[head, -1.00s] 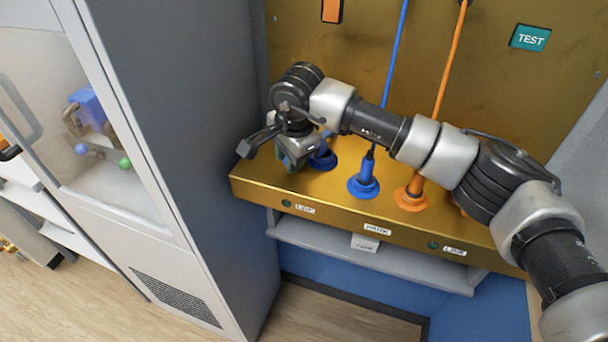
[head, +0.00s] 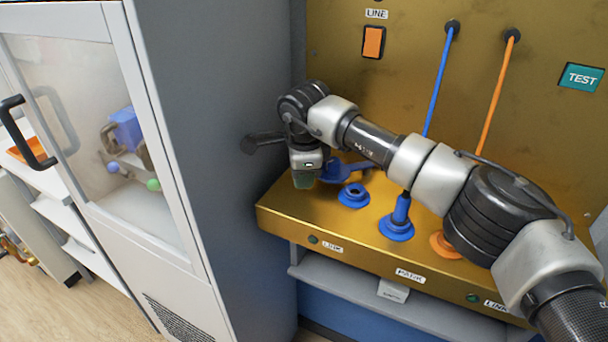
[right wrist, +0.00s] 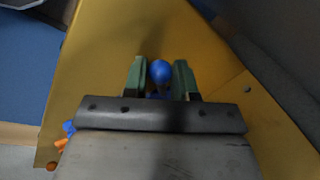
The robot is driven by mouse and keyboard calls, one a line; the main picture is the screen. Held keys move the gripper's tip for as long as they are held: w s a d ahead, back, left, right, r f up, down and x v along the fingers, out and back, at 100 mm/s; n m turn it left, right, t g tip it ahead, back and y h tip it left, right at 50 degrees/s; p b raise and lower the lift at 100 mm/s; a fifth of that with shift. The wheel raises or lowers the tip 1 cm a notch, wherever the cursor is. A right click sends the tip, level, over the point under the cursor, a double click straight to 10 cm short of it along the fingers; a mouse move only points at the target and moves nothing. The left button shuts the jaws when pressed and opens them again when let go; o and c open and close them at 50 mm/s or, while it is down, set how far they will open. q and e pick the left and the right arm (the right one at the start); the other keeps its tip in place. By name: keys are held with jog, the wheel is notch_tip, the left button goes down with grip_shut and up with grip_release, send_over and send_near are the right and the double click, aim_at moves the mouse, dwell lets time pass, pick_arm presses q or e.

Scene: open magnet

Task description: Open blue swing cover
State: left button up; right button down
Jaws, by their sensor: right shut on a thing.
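The blue swing cover (head: 342,171) stands behind and to the left of a round blue socket (head: 353,195) on the gold ledge. The socket's dark middle shows, so the cover is swung off it. My right gripper (head: 303,181) is at the cover's left side, low over the ledge. In the right wrist view its green fingertips (right wrist: 161,80) are shut on the cover's round blue knob (right wrist: 161,71). The gripper hides part of the cover. My left gripper is not in view.
A blue plug (head: 398,222) with a blue cord and an orange plug (head: 443,244) with an orange cord stand to the right. A grey cabinet (head: 215,120) rises close on the left. The gold back panel (head: 420,30) carries a TEST plate (head: 581,77).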

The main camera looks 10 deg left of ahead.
jog(key=c, duration=0.9)
grip_release()
jog(key=shift+r, duration=0.1)
jog(key=r, duration=0.3)
jog(key=s+r+b, duration=0.1)
jog(key=r, duration=0.3)
jog(key=s+r, duration=0.1)
jog(key=r, duration=0.2)
jog(key=shift+d+r, duration=0.25)
jog(key=shift+d, duration=0.05)
